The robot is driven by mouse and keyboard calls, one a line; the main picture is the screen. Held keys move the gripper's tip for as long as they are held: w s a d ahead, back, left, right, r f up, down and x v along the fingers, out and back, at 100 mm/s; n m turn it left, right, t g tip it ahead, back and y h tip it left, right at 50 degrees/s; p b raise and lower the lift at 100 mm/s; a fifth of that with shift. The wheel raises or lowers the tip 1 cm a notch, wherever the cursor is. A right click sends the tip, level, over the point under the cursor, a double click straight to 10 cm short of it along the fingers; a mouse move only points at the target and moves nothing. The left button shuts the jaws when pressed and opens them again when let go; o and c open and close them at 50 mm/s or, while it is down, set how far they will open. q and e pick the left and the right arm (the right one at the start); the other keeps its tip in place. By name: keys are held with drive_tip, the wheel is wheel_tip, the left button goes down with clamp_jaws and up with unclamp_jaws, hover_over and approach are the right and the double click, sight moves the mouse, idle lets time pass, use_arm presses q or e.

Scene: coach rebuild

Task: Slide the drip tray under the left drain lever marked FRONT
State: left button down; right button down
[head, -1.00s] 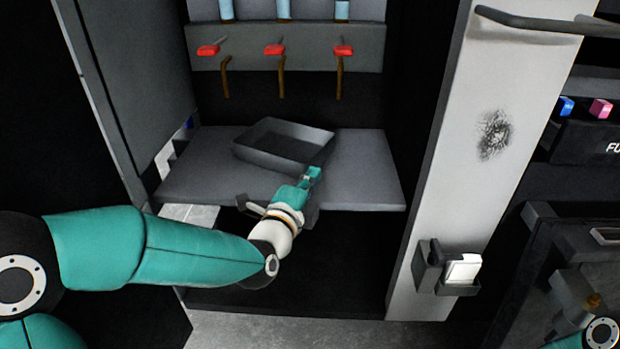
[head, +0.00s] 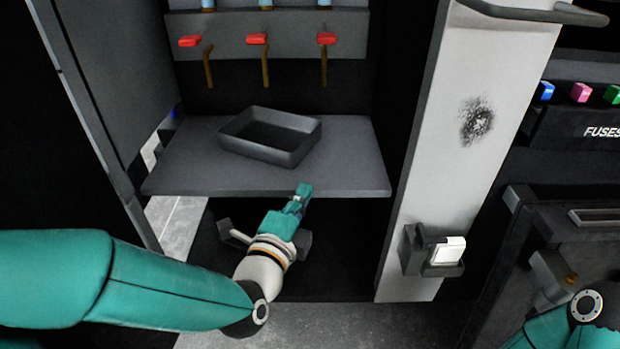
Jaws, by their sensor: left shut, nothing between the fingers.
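The dark grey drip tray (head: 300,150) sits on the grey shelf (head: 350,180), turned a little askew. It lies below the left and middle drain levers, toward the front of them. The left lever (head: 190,41), middle lever (head: 256,39) and right lever (head: 326,38) have red handles with brown pipes hanging down. I cannot read any FRONT marking. My left gripper (head: 301,194) is shut and empty, in front of the shelf's front edge and apart from the tray. My right gripper is not in view; only part of my right arm shows at the lower right.
A dark panel (head: 120,100) bounds the left. A fuse panel (head: 580,130) is at far right. The shelf's right part is clear.

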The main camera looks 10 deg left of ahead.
use_arm(q)
drive_tip(key=shift+s+a, duration=0.1)
drive_tip(key=shift+s, duration=0.4)
drive_tip(key=c, duration=1.9)
unclamp_jaws()
drive_tip(key=o, duration=0.3)
drive_tip(key=shift+f, duration=0.2)
drive_tip(key=o, duration=0.3)
wheel_tip(320, 180, down, 12)
drive_tip(key=n+g, duration=0.3)
drive_tip(key=n, duration=0.1)
drive_tip(key=shift+w+g+h, duration=0.2)
drive_tip(key=shift+g+h, duration=0.1)
drive_tip(key=shift+g, duration=0.1)
drive_tip(key=s+f+n+g, duration=0.4)
drive_tip(key=s+f+n, duration=0.1)
drive_tip(key=f, duration=0.6)
drive_tip(key=s+f+n+g, duration=0.4)
drive_tip(key=f+n, duration=0.1)
drive_tip(key=f, duration=0.6)
drive_tip(key=s+f+n+g+h, duration=0.1)
drive_tip(key=s+f+n+g, duration=0.4)
drive_tip(key=s, duration=0.7)
wheel_tip(320, 180, down, 3)
drive_tip(key=n, duration=0.2)
drive_tip(key=shift+a+f+n, duration=0.15)
drive_tip(key=shift+a+n, duration=0.15)
drive_tip(key=shift+s, duration=0.1)
